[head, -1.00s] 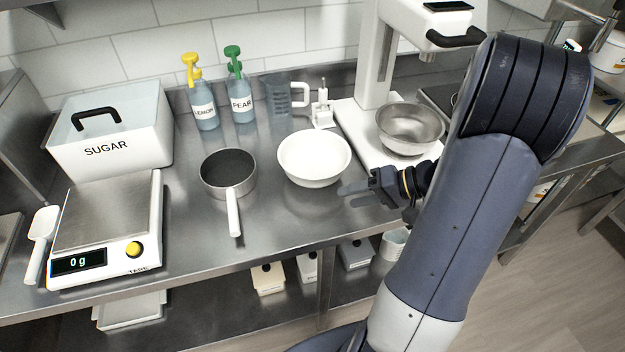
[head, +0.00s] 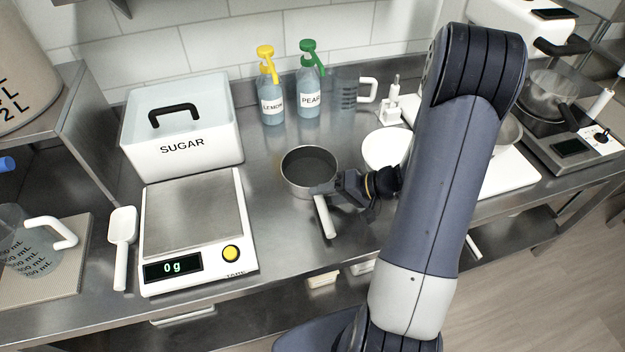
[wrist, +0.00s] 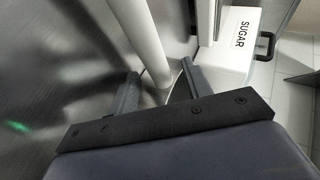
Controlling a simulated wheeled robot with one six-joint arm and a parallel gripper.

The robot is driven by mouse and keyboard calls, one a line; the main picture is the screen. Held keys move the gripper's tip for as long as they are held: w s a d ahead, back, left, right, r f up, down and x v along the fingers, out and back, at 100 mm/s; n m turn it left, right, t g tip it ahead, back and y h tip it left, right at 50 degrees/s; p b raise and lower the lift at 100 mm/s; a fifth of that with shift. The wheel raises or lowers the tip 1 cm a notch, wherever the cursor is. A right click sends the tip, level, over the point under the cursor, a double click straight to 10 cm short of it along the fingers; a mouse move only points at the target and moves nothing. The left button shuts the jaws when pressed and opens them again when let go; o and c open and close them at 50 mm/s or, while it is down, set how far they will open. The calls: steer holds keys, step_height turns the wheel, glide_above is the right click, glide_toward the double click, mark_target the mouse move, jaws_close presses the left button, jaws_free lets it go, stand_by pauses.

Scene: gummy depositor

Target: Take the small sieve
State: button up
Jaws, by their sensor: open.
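A small round metal vessel (head: 309,160) with a dark inside and a white handle stands on the steel counter. It is the only thing near my gripper that could be the small sieve; I cannot tell whether its bottom is mesh. Its handle (head: 325,217) points to the front of the counter. My gripper (head: 322,190) is at the handle's root, beside the rim. In the wrist view my gripper (wrist: 160,70) is open, and the white handle (wrist: 143,42) runs between or just beyond its two fingers. Contact cannot be told.
A scale (head: 195,215) reading 0 g and a white scoop (head: 122,240) are to the left. A sugar box (head: 180,135), lemon bottle (head: 272,100) and pear bottle (head: 308,95) stand behind. A white bowl (head: 385,148), partly hidden by my arm, is close on the right.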

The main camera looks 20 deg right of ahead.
steer(key=shift+c, duration=0.4)
jaws_close()
steer(key=shift+r, duration=0.2)
step_height(320, 180, up, 10)
steer(key=b, duration=0.1)
steer(key=shift+f, duration=0.15)
stand_by(0.5)
steer(key=c, duration=0.6)
jaws_free()
jaws_close()
